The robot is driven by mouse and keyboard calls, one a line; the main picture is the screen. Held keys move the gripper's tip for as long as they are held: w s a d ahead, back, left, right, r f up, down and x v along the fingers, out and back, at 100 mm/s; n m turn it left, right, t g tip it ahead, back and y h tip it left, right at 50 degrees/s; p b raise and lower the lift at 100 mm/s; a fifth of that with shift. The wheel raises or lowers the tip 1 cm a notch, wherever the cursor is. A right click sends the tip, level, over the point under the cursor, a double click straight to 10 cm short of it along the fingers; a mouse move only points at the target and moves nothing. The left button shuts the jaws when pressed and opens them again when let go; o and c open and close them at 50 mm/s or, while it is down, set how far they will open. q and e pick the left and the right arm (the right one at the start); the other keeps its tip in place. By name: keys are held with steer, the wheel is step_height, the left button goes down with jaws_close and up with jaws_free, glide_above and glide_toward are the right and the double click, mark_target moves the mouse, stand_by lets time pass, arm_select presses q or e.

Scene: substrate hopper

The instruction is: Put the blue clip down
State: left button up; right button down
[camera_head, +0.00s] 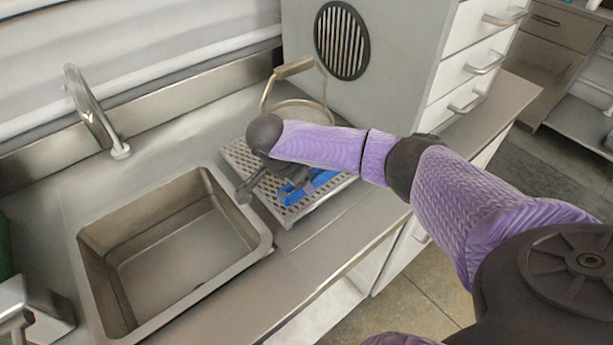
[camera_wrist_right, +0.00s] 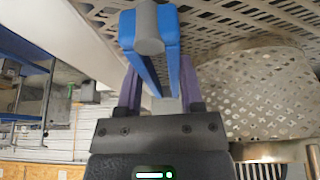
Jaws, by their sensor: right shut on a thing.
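The blue clip (camera_head: 318,184) shows in the head view just above or on the perforated metal tray (camera_head: 291,217), partly hidden by my right arm. In the right wrist view the blue clip (camera_wrist_right: 172,48) has two long blue arms and a grey rounded end. My right gripper (camera_head: 297,186) is at the clip over the tray. In the right wrist view my right gripper (camera_wrist_right: 158,88) has its purple fingers on either side of the clip's arms, shut on it. I cannot tell whether the clip touches the tray. My left gripper does not show.
An empty sink (camera_head: 180,245) lies left of the tray, with a tap (camera_head: 92,112) behind it. A round vessel with a raised handle (camera_head: 296,68) stands at the tray's back. A grey cabinet (camera_head: 395,45) rises behind. Bare counter (camera_head: 325,236) lies in front of the tray.

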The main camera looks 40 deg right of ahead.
step_height(320, 180, up, 7)
steer(key=p, duration=0.3)
steer(key=s+a+p, duration=0.8)
steer(key=s+a, duration=0.3)
steer(key=s, duration=0.5)
steer(key=w+r+n+t+y+b, duration=0.4)
steer(key=w+r+n+b, duration=0.3)
steer(key=n, duration=1)
step_height(320, 180, up, 2)
steer(key=shift+w+y+b, duration=0.3)
steer(key=shift+w+b, duration=0.05)
steer(key=shift+b, duration=0.1)
steer(key=shift+a, duration=0.1)
